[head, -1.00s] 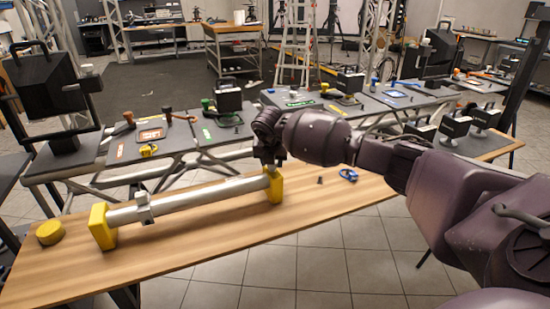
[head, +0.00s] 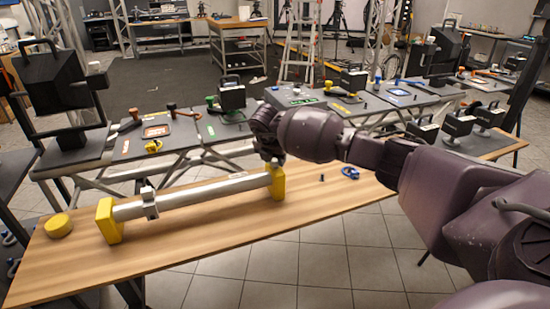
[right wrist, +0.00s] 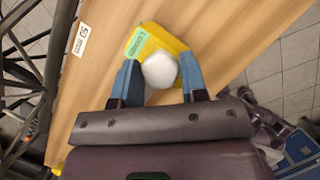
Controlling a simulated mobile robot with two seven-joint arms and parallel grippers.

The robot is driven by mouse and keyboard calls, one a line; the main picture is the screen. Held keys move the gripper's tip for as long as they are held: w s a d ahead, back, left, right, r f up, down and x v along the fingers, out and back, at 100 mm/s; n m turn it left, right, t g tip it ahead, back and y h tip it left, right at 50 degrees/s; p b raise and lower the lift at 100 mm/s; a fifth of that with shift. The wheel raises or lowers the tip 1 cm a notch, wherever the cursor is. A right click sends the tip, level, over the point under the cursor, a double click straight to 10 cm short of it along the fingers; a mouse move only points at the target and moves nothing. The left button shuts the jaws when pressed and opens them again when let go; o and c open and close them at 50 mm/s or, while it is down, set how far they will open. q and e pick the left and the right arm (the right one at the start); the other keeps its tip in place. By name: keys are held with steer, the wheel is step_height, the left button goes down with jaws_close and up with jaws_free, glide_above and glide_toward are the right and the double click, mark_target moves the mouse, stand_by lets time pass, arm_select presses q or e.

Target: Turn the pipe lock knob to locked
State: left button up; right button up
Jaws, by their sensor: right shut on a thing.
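The silver pipe (head: 210,191) lies level across two yellow end blocks (head: 110,221) on the wooden table, with a grey collar (head: 149,202) around it near the left block. My right gripper (head: 272,162) is at the top of the right yellow block (head: 278,183). In the right wrist view its two blue fingers (right wrist: 156,80) are shut on a pale, rounded knob (right wrist: 159,69) in front of the yellow block (right wrist: 142,42) with a green label. In the head view the knob is hidden by the gripper, and its lock setting cannot be read. My left gripper is not in view.
A yellow disc (head: 58,225) lies at the table's left end. A blue shackle-like piece (head: 350,172) and a small dark piece (head: 322,177) lie right of the block. Grey benches with tools stand behind. The wooden table (head: 200,245) is clear in front of the pipe.

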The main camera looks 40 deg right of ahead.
steer(key=o, duration=0.9)
steer(key=shift+r, duration=0.1)
steer(key=p+v, duration=0.1)
steer(key=v, duration=0.9)
steer(key=shift+s+a+r+p, duration=0.1)
steer(key=shift+a+r+p, duration=0.1)
steer(key=shift+p, duration=0.2)
